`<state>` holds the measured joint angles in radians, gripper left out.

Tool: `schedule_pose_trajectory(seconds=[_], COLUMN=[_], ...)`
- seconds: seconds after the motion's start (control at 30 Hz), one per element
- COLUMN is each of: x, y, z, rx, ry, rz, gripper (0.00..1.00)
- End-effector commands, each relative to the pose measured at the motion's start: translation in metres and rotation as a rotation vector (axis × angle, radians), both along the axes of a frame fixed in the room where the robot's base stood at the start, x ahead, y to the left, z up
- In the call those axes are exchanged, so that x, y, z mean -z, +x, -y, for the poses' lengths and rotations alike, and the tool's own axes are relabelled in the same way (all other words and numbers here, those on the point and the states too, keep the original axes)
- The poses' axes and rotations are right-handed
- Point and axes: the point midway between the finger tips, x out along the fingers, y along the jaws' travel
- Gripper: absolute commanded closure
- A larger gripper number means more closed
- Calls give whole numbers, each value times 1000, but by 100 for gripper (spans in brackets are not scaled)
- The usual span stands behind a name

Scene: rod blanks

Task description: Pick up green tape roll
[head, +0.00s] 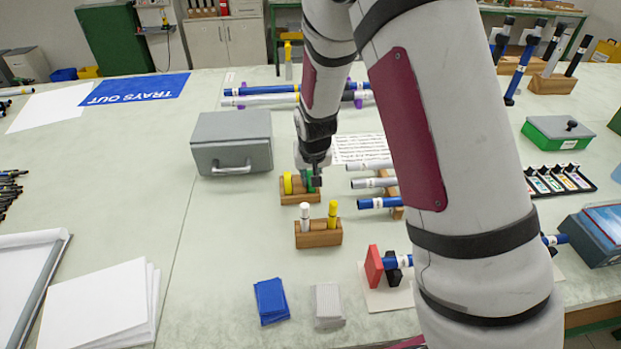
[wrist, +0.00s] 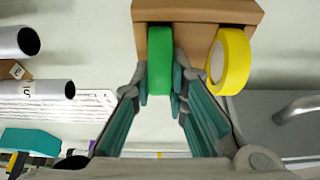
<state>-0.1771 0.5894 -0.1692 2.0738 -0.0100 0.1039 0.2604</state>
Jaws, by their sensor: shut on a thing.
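The green tape roll (wrist: 160,58) stands on edge in a wooden holder (wrist: 200,11), seen in the wrist view. My gripper (wrist: 161,90) is shut on it, with one finger on each side. In the head view my gripper (head: 313,181) reaches down to the right part of the same holder (head: 300,196), and the green roll (head: 309,181) is partly hidden by it. A yellow tape roll (wrist: 230,60) stands in the holder beside the green one, and it also shows in the head view (head: 288,183).
A grey box with a handle (head: 232,143) stands to the left of the holder. A wooden block with two markers (head: 318,234) is in front. Grey and blue tubes (head: 375,183) lie to the right.

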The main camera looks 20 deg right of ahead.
Motion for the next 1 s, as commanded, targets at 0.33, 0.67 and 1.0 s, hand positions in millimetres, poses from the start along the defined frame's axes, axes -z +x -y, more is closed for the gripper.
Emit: schedule_pose_trajectory(seconds=[0.33,0.67,1.0], x=[-53,-96,-100], y=[1,0,0], z=[0,0,0], rx=[-1,0,0], ry=[1,0,0], rz=[6,2,1], gripper=[100,100,88])
